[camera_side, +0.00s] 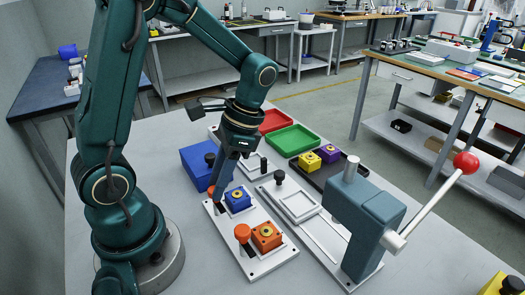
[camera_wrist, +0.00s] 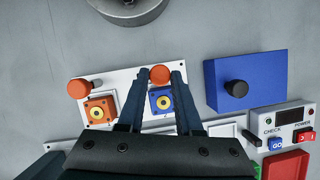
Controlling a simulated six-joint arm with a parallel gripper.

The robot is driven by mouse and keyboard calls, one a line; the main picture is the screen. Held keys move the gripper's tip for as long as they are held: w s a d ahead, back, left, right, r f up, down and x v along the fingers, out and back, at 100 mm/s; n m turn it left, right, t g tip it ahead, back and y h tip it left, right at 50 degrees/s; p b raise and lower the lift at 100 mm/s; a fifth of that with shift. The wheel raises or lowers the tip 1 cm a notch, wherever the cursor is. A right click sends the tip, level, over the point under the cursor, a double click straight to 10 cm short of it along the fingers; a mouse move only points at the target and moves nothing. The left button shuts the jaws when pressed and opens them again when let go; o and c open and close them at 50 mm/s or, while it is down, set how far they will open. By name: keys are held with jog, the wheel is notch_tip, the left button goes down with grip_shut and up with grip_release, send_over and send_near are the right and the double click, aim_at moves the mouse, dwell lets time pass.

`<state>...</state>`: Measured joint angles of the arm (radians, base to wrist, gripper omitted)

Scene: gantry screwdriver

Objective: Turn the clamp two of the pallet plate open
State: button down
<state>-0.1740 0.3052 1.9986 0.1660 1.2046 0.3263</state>
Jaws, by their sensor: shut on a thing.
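The white pallet plate (camera_side: 265,262) lies on the table and holds an orange block (camera_side: 266,236) and a blue block (camera_side: 238,200). It also shows in the wrist view (camera_wrist: 122,82). Each block has a yellow ring on top. Clamp one has an orange knob (camera_side: 242,232) beside the orange block. The orange knob of clamp two (camera_wrist: 159,75) is beside the blue block (camera_wrist: 161,100). My gripper (camera_wrist: 160,77) is shut on this knob, one finger on each side. In the side view my gripper (camera_side: 215,192) largely hides it.
A blue box with a black knob (camera_side: 198,162) stands close behind my gripper. A blue-grey press (camera_side: 362,215) with a red-balled lever stands at right. Red (camera_side: 274,121) and green (camera_side: 294,139) trays and a black tray (camera_side: 328,174) with yellow and purple blocks lie behind.

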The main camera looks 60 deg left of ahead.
jog(key=c, duration=0.6)
grip_release()
jog(key=shift+v, duration=2.6)
jog(key=s+d+r+n+t, duration=0.1)
jog(key=d+t, duration=0.1)
jog(key=t, duration=0.1)
jog(key=s+d+r+n+t, duration=0.1)
jog(key=d+t, duration=0.1)
jog(key=t, duration=0.1)
jog(key=s+d+r+t+h, duration=0.1)
jog(key=d+r+t, duration=0.1)
jog(key=t, duration=0.1)
jog(key=shift+n+t, duration=0.4)
